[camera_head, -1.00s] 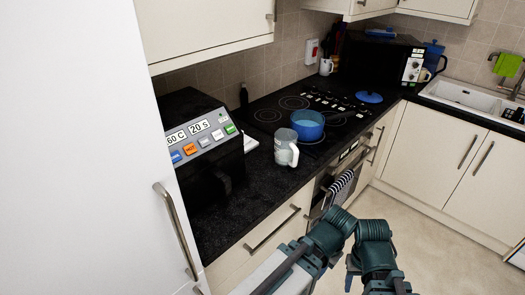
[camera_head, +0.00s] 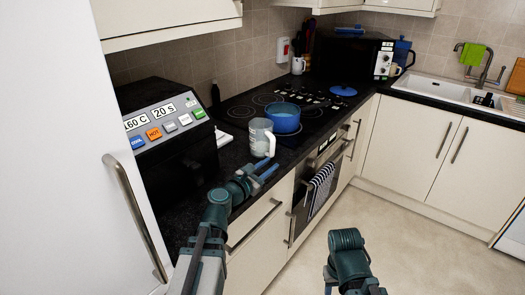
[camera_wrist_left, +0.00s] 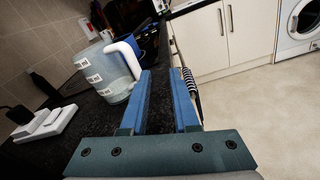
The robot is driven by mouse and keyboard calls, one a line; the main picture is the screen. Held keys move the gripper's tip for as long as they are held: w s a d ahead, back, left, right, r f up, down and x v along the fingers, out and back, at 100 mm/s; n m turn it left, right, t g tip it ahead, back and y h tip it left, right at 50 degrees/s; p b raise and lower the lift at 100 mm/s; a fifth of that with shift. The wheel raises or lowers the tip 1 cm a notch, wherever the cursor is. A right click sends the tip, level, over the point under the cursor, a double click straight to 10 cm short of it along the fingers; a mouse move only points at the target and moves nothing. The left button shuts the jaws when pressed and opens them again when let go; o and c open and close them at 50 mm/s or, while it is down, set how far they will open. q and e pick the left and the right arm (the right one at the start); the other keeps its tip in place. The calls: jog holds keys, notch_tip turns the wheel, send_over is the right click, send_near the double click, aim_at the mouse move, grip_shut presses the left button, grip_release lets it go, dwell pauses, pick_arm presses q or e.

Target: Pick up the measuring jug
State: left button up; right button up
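The measuring jug (camera_head: 260,138) is clear with a white handle and stands upright on the dark worktop, left of the blue pan. In the left wrist view the jug (camera_wrist_left: 103,75) is at the upper left, with its white handle (camera_wrist_left: 128,52) turned toward the fingers. My left gripper (camera_head: 265,173) is just in front of and below the jug, at the worktop edge. In the left wrist view its two blue fingers (camera_wrist_left: 163,75) are apart, with nothing between them. The handle is close to the left finger; whether they touch cannot be told.
A blue pan (camera_head: 284,118) stands on the hob (camera_head: 315,104) just right of the jug. A dark appliance with buttons (camera_head: 165,125) stands to the left. A white pad (camera_wrist_left: 45,123) lies on the worktop. The floor (camera_head: 420,215) is clear.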

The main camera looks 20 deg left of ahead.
aim_at(265, 142)
pick_arm(q)
jog(key=a+n, duration=0.1)
jog(key=a+n+y, duration=0.1)
jog(key=a+n+t+y, duration=0.1)
jog(key=a, duration=0.1)
jog(key=shift+w+r+n, duration=0.15)
jog(key=shift+r+n, duration=0.1)
jog(key=shift+n, duration=0.05)
jog(key=w+d, duration=0.1)
jog(key=w, duration=0.3)
jog(key=w+d, duration=0.1)
jog(key=w, duration=0.4)
jog(key=w+d, duration=0.1)
jog(key=w, duration=0.3)
jog(key=shift+w, duration=0.35)
jog(key=shift+s, duration=0.1)
jog(key=shift+c, duration=0.3)
grip_shut()
dwell(0.4)
